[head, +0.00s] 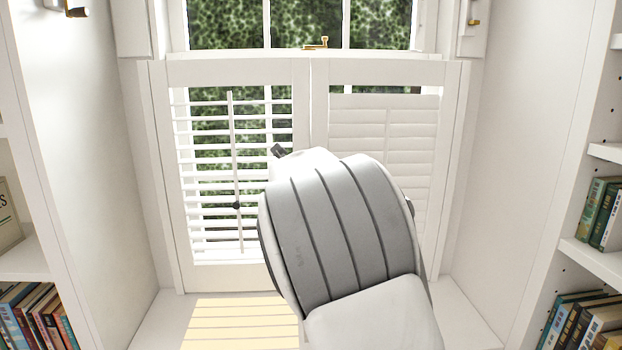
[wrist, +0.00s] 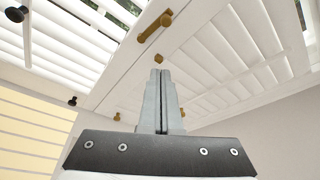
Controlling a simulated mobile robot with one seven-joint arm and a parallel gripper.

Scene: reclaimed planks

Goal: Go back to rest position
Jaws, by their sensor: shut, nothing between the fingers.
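In the wrist view my gripper (wrist: 160,78) is shut, with its two grey fingers side by side and nothing between them. It points up toward the brass hardware (wrist: 155,25) on the white shutters. In the head view my white and grey arm covers the lower middle and hides the gripper. The left shutter panel (head: 160,180) has its slats open, with a tilt rod (head: 233,170) down its middle. The right shutter panel (head: 385,101) has its slats closed. I cannot tell the gap between my fingertips and the shutters.
Bookshelves stand on both sides, with books at the lower left (head: 40,318) and on the right (head: 597,212). White side walls (head: 528,130) flank the window. A sunlit sill (head: 235,320) lies below. A brass latch (head: 318,43) sits on the window above the shutters.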

